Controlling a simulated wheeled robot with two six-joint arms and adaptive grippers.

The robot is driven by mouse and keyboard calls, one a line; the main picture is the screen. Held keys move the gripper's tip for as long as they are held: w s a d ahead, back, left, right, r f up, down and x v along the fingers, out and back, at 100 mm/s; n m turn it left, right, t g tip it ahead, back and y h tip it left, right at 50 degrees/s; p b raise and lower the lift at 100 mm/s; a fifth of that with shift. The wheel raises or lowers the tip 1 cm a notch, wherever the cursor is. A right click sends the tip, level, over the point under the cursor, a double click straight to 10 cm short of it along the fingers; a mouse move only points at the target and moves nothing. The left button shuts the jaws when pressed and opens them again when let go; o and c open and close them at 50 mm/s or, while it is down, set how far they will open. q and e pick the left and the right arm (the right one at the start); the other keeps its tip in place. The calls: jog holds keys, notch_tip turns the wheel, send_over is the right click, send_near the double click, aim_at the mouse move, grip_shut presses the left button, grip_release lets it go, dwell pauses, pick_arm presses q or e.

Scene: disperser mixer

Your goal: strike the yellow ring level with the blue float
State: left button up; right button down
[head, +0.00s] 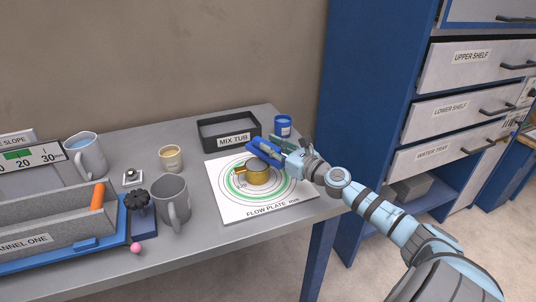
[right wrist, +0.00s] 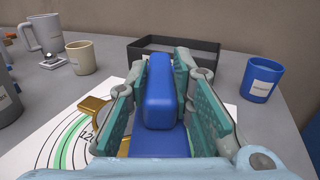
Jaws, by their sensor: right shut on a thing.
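The yellow ring (head: 257,177) is a short brass-coloured ring with a small lug on its left side. It stands on the flow plate (head: 228,208), a white sheet with printed circles and a green band. My right gripper (head: 283,152) is shut on the blue float (head: 262,149), a blue bar that also shows upright between the teal pads in the right wrist view (right wrist: 158,90). The float is at the ring's back right, over or just above its rim; I cannot tell whether they touch. Part of the ring (right wrist: 97,108) is hidden by the gripper in the wrist view. My left gripper is not in view.
The black mix tub (head: 228,133) and a blue cup (head: 283,126) stand behind the plate. A beige cup (head: 171,158), grey mugs (head: 170,203) and the channel tray (head: 45,232) are to the left. A blue drawer cabinet stands at the right.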

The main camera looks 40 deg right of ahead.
jog(key=shift+r+p, duration=2.85)
jog(key=shift+r, duration=0.55)
